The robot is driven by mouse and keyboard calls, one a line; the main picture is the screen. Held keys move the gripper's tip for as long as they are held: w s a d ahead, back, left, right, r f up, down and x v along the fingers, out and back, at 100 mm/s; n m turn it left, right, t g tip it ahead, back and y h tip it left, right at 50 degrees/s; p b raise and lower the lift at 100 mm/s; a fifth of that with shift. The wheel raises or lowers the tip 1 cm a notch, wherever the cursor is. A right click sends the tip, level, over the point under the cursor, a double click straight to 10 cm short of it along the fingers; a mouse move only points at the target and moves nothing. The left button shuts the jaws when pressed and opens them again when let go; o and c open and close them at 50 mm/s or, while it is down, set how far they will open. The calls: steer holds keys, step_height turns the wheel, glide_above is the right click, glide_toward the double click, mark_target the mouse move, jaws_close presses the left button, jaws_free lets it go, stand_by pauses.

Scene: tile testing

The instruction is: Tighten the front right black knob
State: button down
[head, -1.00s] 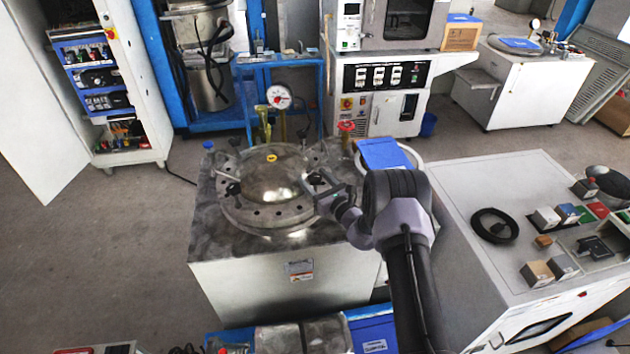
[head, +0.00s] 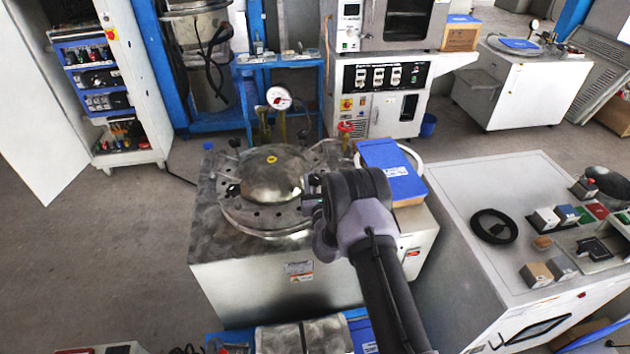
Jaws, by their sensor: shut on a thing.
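The round metal lid (head: 268,180) sits on top of a steel cabinet (head: 240,275). A black knob (head: 233,190) shows at the lid's left front edge, and another (head: 234,143) at its back left. My gripper (head: 312,192) is at the lid's right front edge, where the front right black knob sits. It is shut on that knob. The knob itself is mostly hidden behind my gripper and wrist, so its turn and seating cannot be seen.
A pressure gauge (head: 279,97) and a red valve handle (head: 346,127) stand behind the lid. A blue-topped box (head: 391,172) is just right of my wrist. A white control cabinet (head: 515,180) stands farther right. The floor at left is clear.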

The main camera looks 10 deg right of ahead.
steer(key=c, duration=0.9)
jaws_free()
steer(key=shift+s, duration=0.1)
steer(key=s+p, duration=0.3)
steer(key=s, duration=1.4)
steer(key=shift+s+a, duration=0.1)
steer(key=shift+a, duration=0.05)
